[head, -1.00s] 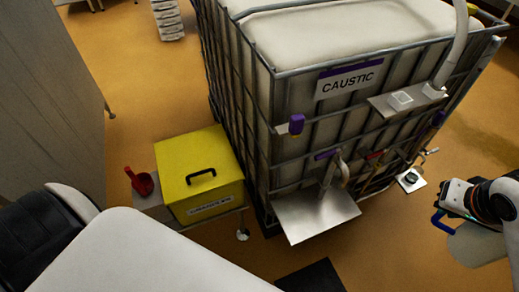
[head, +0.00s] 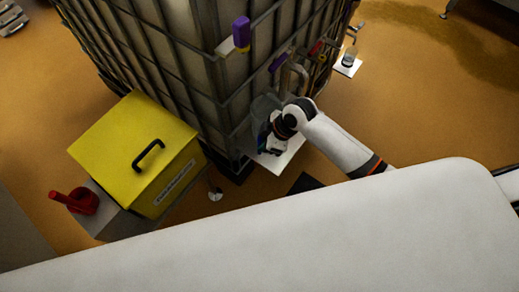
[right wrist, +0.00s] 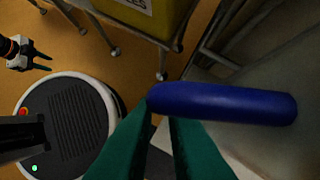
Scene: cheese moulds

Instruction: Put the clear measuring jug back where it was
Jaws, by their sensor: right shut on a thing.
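The clear measuring jug (head: 263,106) is see-through with a blue handle (right wrist: 225,103). It is at the steel drip shelf (head: 290,157) on the front of the caged tank, below the tap. My right gripper (head: 268,143) is shut on the blue handle, with its teal fingers (right wrist: 160,125) around it in the right wrist view. The arm hides part of the jug and shelf, so I cannot tell whether the jug touches the shelf. My left gripper (right wrist: 42,62) is small at the left of the right wrist view, away from the jug; its opening is unclear.
The caged tank (head: 185,65) rises behind the jug, with a purple-handled valve (head: 241,32) above. A yellow lidded box (head: 125,140) and a red-handled item (head: 80,200) stand at left. A small white plate (head: 347,67) juts out at right. Open floor (head: 430,110) lies to the right.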

